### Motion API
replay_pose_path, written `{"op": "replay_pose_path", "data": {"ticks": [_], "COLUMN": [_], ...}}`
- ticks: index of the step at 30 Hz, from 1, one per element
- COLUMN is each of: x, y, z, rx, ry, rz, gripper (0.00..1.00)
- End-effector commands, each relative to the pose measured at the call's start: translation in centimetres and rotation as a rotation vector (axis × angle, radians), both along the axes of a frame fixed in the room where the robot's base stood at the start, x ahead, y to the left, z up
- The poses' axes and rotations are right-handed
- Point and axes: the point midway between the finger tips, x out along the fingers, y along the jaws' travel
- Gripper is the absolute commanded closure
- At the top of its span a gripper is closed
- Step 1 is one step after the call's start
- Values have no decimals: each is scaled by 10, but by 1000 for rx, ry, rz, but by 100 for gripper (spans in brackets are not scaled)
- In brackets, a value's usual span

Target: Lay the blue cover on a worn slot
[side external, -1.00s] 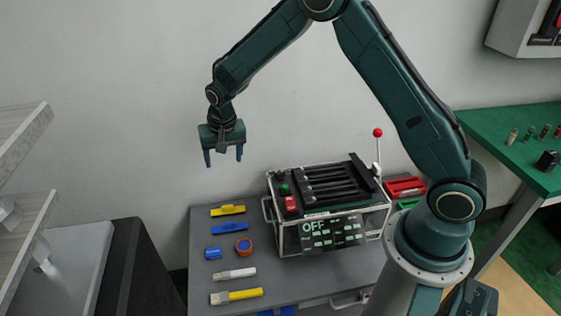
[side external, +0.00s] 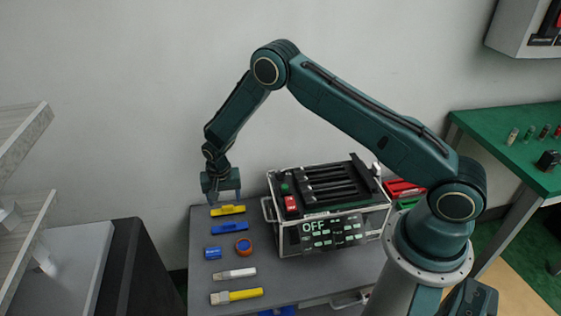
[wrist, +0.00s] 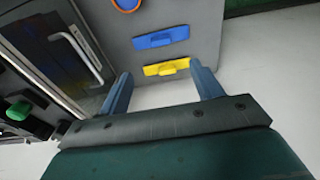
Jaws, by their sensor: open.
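The blue cover (side external: 230,228) is a flat bar with a raised grip, lying on the grey table just in front of a similar yellow cover (side external: 228,210). The wrist view shows the blue cover (wrist: 161,37) beyond the yellow one (wrist: 167,68). My gripper (side external: 225,197) is open and empty, above the table's back edge near the yellow cover. In the wrist view its fingers (wrist: 160,80) stand wide apart, the yellow cover appearing between their tips. A clear-sided machine (side external: 330,210) has dark parallel slots (side external: 335,184) on top; which are worn I cannot tell.
On the table lie an orange-rimmed roll (side external: 243,246), a small blue item (side external: 213,253), a white-handled tool (side external: 235,274) and a yellow-handled brush (side external: 237,295). My arm passes over the machine's right side.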

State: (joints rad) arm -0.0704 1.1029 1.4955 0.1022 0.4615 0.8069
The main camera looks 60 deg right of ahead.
Motion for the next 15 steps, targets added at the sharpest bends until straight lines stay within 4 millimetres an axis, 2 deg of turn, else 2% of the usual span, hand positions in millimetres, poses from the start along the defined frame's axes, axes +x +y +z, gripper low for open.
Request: {"op": "replay_pose_path", "data": {"ticks": [5, 15], "x": [1, 4], "y": [-1, -5], "z": [-11, -53], "rx": [0, 1], "ry": [1, 2], "rz": [0, 0], "gripper": [35, 35]}}
